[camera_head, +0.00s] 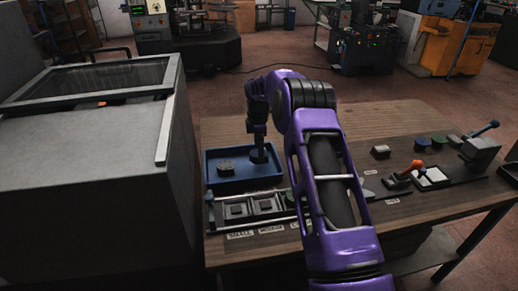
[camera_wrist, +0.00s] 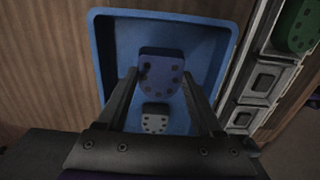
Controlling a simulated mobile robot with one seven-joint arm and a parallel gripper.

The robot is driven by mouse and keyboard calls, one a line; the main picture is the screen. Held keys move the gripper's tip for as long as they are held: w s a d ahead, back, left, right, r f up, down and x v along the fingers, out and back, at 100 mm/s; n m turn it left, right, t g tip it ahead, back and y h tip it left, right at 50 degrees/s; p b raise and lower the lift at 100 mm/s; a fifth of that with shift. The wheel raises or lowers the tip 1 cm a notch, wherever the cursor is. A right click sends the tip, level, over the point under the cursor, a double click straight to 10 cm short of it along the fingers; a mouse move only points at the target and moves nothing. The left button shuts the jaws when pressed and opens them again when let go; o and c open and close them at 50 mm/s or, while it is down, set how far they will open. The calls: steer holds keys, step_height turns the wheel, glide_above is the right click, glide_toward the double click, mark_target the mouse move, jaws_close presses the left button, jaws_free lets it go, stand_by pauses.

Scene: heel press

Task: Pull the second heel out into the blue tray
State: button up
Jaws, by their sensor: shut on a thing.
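The blue tray (camera_head: 213,180) lies on the wooden table, left of my arm; its rim also shows in the wrist view (camera_wrist: 98,50). A grey heel with dark holes (camera_head: 226,166) lies in the tray; it also shows in the wrist view (camera_wrist: 155,118). My gripper (camera_head: 259,157) points down over the right part of the tray. In the wrist view its fingers (camera_wrist: 160,80) are shut on a dark blue heel with dark holes (camera_wrist: 160,70). This heel is over the tray floor; I cannot tell whether it touches it.
A row of square dark holders (camera_head: 237,210) with labels runs along the tray's near side. A green piece (camera_wrist: 296,25) sits in the row in the wrist view. A grey block (camera_head: 380,151) and an orange-handled device (camera_head: 414,166) stand right of my arm. A large grey cabinet (camera_head: 90,180) stands left.

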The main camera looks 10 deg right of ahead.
steer(key=shift+f+b, duration=0.8)
steer(key=shift+f, duration=0.95)
steer(key=o, duration=1.4)
steer(key=shift+r, duration=0.1)
steer(key=shift+r+p, duration=1.8)
steer(key=shift+r, duration=1.6)
